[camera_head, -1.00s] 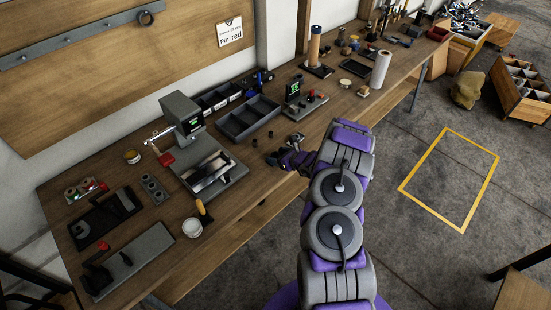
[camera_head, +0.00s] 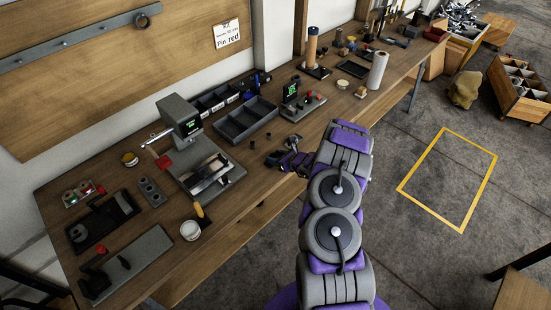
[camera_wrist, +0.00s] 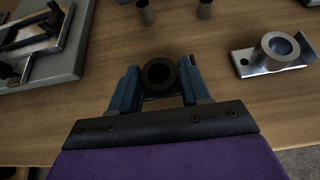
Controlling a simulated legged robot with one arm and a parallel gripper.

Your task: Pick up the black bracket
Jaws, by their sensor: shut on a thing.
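The black bracket (camera_wrist: 159,73), with a dark round ring at its top, is between the blue fingers of my gripper (camera_wrist: 160,88) in the wrist view. The fingers are shut on it from both sides. Its lower part is mostly hidden by my gripper. In the head view my gripper (camera_head: 277,159) is over the front edge of the workbench (camera_head: 240,200), and the bracket is too small and dark there to make out clearly. I cannot tell whether it touches the wood.
A silver bracket (camera_wrist: 279,48) lies right of my gripper. Two dark cylinders (camera_wrist: 145,12) stand beyond it. A grey press (camera_head: 178,120) and a divided black tray (camera_head: 246,120) stand on the bench. Wood around my gripper is partly clear.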

